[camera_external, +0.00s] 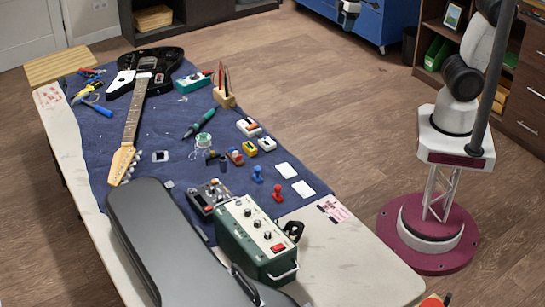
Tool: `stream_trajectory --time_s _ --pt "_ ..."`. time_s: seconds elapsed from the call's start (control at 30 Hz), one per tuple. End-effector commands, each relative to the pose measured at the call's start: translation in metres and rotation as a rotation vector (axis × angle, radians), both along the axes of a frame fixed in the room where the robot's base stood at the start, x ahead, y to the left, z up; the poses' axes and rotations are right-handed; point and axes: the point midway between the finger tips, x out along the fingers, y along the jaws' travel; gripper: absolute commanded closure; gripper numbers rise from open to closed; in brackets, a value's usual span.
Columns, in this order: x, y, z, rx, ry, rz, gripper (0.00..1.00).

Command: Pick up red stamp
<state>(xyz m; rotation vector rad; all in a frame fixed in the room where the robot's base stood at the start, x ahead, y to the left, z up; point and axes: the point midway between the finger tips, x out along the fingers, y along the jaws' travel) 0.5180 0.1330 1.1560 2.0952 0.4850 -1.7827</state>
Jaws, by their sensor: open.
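The red stamp (278,193) stands upright on the blue cloth near the right edge of the table. A similar blue stamp (258,174) stands just behind it to the left. My gripper (347,27) shows small at the top edge of the picture, open and pointing down. It is high up and well away from the red stamp, with nothing visible between its fingers. The rest of my wrist is cut off by the frame.
Two white cards (303,188) lie right of the stamps. A green amplifier box (257,239) and a pedal (210,195) stand in front. A dark case (180,250), a guitar (133,110), a soldering iron (199,122) and small pedals (249,127) share the table.

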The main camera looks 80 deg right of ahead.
Motion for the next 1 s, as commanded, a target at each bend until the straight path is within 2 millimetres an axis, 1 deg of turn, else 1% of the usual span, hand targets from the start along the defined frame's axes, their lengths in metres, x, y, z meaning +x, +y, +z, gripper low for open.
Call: stream_trajectory --time_s 0.03,0.17,0.2,0.37,0.5,0.57,0.77,1.0 --pt "0.011 0.013 -0.003 -0.003 0.005 0.03 0.46" --pt "0.036 0.042 -0.011 -0.012 0.017 0.102 0.46" --pt "0.043 0.052 -0.013 -0.013 0.018 0.125 0.46" --pt "0.071 0.092 -0.026 -0.023 0.029 0.215 0.46" --pt "0.093 0.13 -0.039 -0.032 0.04 0.293 0.46" --pt "0.101 0.147 -0.046 -0.035 0.044 0.327 0.46" --pt "0.125 0.205 -0.071 -0.047 0.057 0.439 0.46" --pt "0.146 0.278 -0.108 -0.062 0.072 0.573 0.46"
